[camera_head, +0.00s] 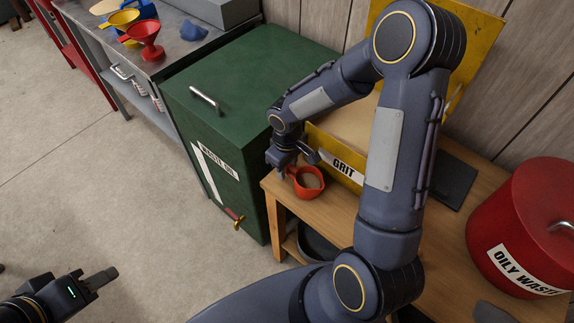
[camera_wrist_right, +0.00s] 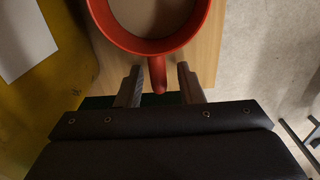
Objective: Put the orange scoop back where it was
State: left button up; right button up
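The orange scoop (camera_head: 309,183) is at the left front corner of the wooden bench, in front of the yellow GRIT bin (camera_head: 340,165). Its round cup holds something tan. In the right wrist view the scoop (camera_wrist_right: 186,40) fills the top, with its short handle pointing down between my right fingertips. My right gripper (camera_wrist_right: 162,84) is open around the handle, with a gap on both sides. In the head view my right gripper (camera_head: 281,165) is small and partly hides the handle. My left gripper (camera_head: 100,278) is low at the left, away from everything; its opening is unclear.
A green waste oil cabinet (camera_head: 250,75) stands left of the wooden bench (camera_head: 345,215). A red oily waste can (camera_head: 525,215) is at the right. A metal bench at the back left holds a red funnel (camera_head: 144,35) and a yellow funnel (camera_head: 122,19). The floor at left is clear.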

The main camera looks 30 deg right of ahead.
jog(key=shift+r, duration=0.35)
notch_tip(320, 180, up, 11)
jog(key=p, duration=0.1)
jog(key=s+a+r+m+t+y, duration=0.1)
jog(key=s+r+m+t+y, duration=0.1)
jog(key=s, duration=0.7)
jog(key=s+r+m+t+y, duration=0.1)
jog(key=s+r+m+t, duration=0.2)
jog(key=s+r, duration=0.4)
jog(key=shift+s+a+m+t+y, duration=0.35)
jog(key=shift+s+m, duration=0.35)
jog(key=shift+s, duration=0.55)
jog(key=shift+r+p, duration=0.2)
jog(key=shift+p, duration=0.15)
jog(key=shift+r, duration=0.1)
